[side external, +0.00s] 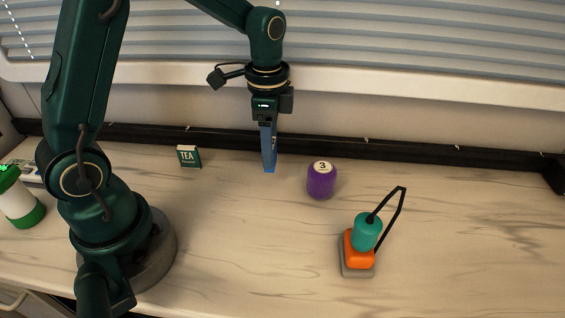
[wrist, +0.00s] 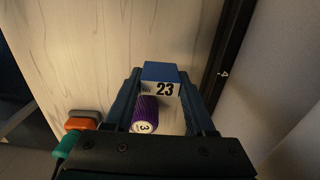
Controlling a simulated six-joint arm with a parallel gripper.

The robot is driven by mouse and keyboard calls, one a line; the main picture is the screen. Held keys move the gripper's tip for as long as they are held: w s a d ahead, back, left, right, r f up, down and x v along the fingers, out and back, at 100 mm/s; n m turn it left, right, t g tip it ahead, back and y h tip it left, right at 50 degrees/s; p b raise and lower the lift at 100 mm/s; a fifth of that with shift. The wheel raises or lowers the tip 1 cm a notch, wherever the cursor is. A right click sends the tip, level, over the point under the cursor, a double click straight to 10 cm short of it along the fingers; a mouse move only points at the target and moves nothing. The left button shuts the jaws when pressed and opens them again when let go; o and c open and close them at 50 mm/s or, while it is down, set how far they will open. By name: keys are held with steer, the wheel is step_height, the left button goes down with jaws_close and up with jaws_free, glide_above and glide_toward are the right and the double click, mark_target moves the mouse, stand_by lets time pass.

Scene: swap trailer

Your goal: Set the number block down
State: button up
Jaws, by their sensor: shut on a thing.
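The number block, blue with a white face marked 23 (wrist: 164,89), sits between the two fingers of my gripper (wrist: 160,80) in the wrist view. My gripper (side external: 268,152) points straight down over the back of the counter in the side view and is shut on the block. There the fingers and block look like one narrow blue shape, and its lower end appears low over the wood. I cannot tell whether the block touches the counter.
A purple cylinder marked 3 (side external: 321,181) stands right of my gripper. Farther right is an orange and teal object (side external: 361,247) with a black loop. A TEA box (side external: 189,156) stands left. The wood counter (side external: 240,235) is clear in front.

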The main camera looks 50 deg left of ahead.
steer(key=shift+f, duration=2)
steer(key=shift+f, duration=0.1)
steer(key=o, duration=1.3)
